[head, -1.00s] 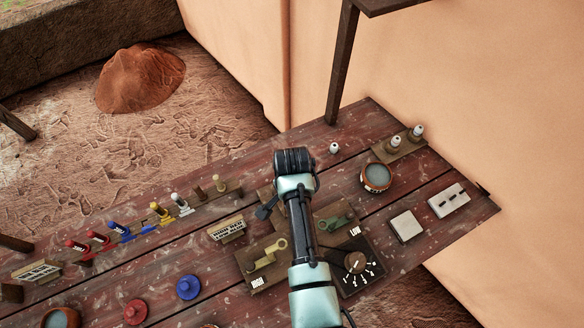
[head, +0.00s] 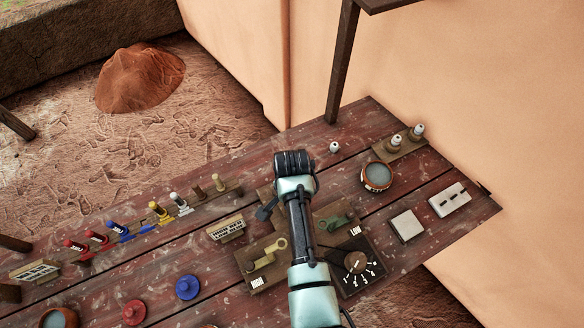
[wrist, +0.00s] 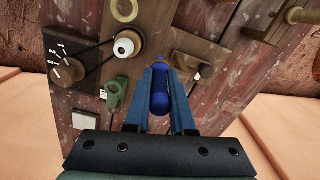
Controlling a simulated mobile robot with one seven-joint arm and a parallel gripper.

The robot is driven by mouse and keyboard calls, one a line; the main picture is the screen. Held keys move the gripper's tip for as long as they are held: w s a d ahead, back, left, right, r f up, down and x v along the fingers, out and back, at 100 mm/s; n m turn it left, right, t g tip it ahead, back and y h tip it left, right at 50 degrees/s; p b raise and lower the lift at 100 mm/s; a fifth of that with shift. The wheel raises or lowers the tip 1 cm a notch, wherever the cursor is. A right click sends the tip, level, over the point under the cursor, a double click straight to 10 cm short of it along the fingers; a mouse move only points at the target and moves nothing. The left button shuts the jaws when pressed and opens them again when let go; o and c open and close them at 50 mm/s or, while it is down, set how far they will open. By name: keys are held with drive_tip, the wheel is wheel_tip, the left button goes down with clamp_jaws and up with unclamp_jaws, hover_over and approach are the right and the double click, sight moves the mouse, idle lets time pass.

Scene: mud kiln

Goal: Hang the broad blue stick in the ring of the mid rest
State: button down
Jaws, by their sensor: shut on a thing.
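My gripper (wrist: 160,98) is shut on a blue stick (wrist: 160,90), held between its fingers in the wrist view. In the head view my wrist (head: 294,163) stands over the table and hides the stick. A wooden board (wrist: 190,45) lies past the fingertips. It appears to be the mid rest, with its middle partly covered in the head view (head: 265,194). A dark slate piece on it, apparently its ring, shows left of my arm (head: 265,213). The stick looks apart from that piece. I cannot tell its height above the board.
The high rest (head: 257,263) has a tan ring and the low rest (head: 336,222) a green one. A dial panel (head: 356,264) sits right of my arm. A rack of coloured sticks (head: 160,213) stands left. A bowl (head: 376,177) and grey blocks (head: 406,226) stand right.

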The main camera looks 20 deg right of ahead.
drive_tip(key=shift+c, duration=1)
unclamp_jaws()
drive_tip(key=shift+r, duration=0.1)
wheel_tip(320, 180, up, 7)
drive_tip(key=p, duration=0.7)
drive_tip(key=shift+r, duration=0.2)
